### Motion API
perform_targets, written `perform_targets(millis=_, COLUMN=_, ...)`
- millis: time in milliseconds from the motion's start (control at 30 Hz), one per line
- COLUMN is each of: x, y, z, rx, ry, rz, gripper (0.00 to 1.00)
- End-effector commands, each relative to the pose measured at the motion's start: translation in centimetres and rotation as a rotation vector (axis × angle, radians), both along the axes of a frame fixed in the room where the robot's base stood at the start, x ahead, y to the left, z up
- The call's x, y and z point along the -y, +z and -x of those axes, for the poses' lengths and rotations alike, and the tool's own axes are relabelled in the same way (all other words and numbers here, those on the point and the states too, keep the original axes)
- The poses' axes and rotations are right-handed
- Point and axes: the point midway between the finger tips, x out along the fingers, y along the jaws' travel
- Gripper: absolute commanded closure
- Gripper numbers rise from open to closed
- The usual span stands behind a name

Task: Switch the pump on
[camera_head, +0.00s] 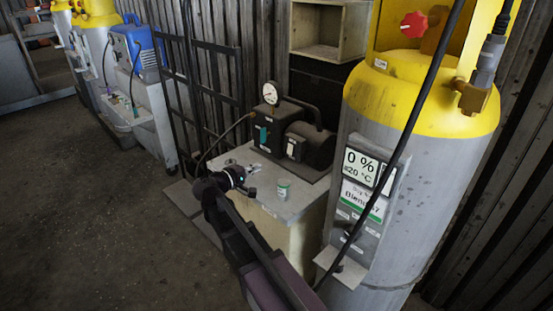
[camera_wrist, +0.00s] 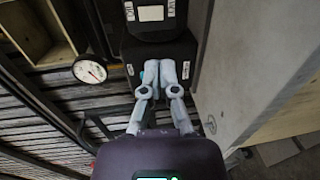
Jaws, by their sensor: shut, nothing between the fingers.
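The pump (camera_head: 308,146) is a dark unit with a motor body, a handle and a round white gauge (camera_head: 269,93). It stands on a pale cabinet top in the head view. A teal patch (camera_head: 263,134) and a small white-marked plate (camera_head: 291,149) show on its front. In the wrist view the dark pump (camera_wrist: 175,48) fills the upper middle, with the gauge (camera_wrist: 90,70) to the left. My gripper (camera_wrist: 158,66) is shut and empty, its grey fingertips in front of the pump. A bit of teal shows behind the fingers. Contact cannot be told, nor the switch's position.
The floor (camera_head: 90,200) on the left is clear.

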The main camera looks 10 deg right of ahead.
Motion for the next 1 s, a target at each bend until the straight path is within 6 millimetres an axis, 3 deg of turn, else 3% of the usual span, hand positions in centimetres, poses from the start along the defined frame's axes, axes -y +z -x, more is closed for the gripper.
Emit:
perform_targets(millis=367, x=1.9, y=-0.4, z=-1.4, rx=0.000, ry=-0.001, rz=0.000, gripper=1.00)
perform_targets(millis=1000, x=9.2, y=-1.5, z=-6.8, rx=0.000, ry=0.000, rz=0.000, gripper=1.00)
